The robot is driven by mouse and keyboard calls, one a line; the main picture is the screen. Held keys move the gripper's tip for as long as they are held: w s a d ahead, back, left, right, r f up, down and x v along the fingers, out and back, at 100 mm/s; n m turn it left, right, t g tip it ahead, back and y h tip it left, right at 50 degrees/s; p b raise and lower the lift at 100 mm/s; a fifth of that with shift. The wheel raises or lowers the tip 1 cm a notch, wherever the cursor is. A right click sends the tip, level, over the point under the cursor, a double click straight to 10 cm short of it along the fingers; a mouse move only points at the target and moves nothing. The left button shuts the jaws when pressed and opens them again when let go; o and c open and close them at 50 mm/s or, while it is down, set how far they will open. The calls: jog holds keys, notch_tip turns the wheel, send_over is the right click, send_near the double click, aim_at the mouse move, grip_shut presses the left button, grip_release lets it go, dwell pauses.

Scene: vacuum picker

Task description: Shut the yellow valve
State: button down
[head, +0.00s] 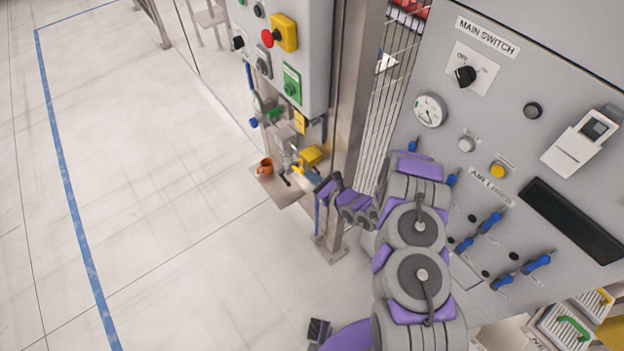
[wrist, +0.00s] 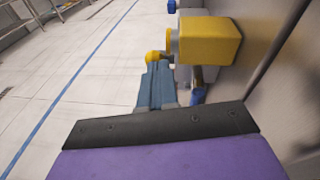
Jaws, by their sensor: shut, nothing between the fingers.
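A yellow block-shaped part (wrist: 212,40), which looks like the yellow valve, stands beside the grey panel wall in the wrist view. A smaller rounded yellow piece (wrist: 155,57) sits at its left, above a blue-grey ribbed part (wrist: 156,88). In the head view the yellow part (head: 312,155) is small, low beside the metal post. My gripper (head: 320,186) is just below and right of it, shut and empty. Its purple jaw with a dark edge (wrist: 160,124) fills the bottom of the wrist view. I cannot tell whether it touches the valve. The valve's lower side is partly hidden.
An orange cup (head: 265,166) stands on a small shelf (head: 283,190) left of the valve. A metal post (head: 357,90) and the grey main switch panel (head: 505,130) with blue-handled levers are at the right. Open floor (head: 130,200) with a blue line lies left.

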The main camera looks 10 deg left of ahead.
jog(key=shift+w+a+r+g+h, duration=0.1)
jog(key=shift+a+r+g+h, duration=0.25)
jog(key=shift+r+h, duration=0.1)
jog(key=shift+w+a+r+g+h, duration=0.1)
jog(key=shift+a+r+g+h, duration=0.1)
jog(key=shift+r+g+h, duration=0.2)
jog(key=shift+a, duration=0.15)
